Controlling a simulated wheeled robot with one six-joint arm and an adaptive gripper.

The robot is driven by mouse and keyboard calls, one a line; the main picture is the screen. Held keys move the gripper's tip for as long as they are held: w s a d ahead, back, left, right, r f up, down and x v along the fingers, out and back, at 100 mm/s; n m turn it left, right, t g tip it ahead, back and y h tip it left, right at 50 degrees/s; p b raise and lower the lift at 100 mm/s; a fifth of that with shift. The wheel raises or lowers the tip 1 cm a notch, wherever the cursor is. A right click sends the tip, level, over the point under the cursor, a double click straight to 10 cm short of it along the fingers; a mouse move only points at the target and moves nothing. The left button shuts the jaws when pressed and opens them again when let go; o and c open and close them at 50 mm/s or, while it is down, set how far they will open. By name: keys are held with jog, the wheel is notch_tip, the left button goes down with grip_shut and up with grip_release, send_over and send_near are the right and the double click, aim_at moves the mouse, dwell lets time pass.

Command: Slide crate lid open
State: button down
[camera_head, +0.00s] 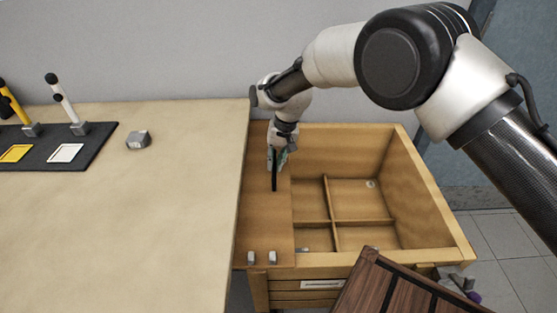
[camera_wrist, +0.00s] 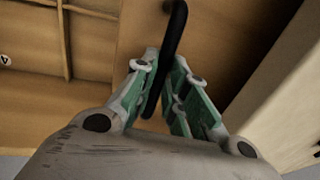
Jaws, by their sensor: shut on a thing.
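The wooden crate (camera_head: 456,232) stands to the right of the table, with a divided inside in view. Its lid (camera_head: 253,222) is a flat wooden panel over the left part of the crate, so the right part is uncovered. A black bar handle (camera_head: 274,178) is on the lid. My gripper (camera_head: 276,160) is at the far end of the handle. In the wrist view my gripper (camera_wrist: 160,100) has its green-padded fingers around the black handle (camera_wrist: 172,45), shut on it. The left part of the crate's inside is hidden under the lid.
The table (camera_head: 150,215) adjoins the crate's left side. On it are a dark mat (camera_head: 90,150) with yellow and white levers and a small grey block (camera_head: 138,139). A dark brown slatted wooden thing (camera_head: 380,290) is at the front. Floor shows at right.

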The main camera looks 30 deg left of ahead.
jog(key=c, duration=1.5)
grip_release()
jog(key=shift+o, duration=0.2)
jog(key=shift+r, duration=0.1)
notch_tip(320, 180, up, 12)
jog(key=w+d, duration=0.1)
jog(key=d, duration=0.1)
jog(key=shift+w+f, duration=0.2)
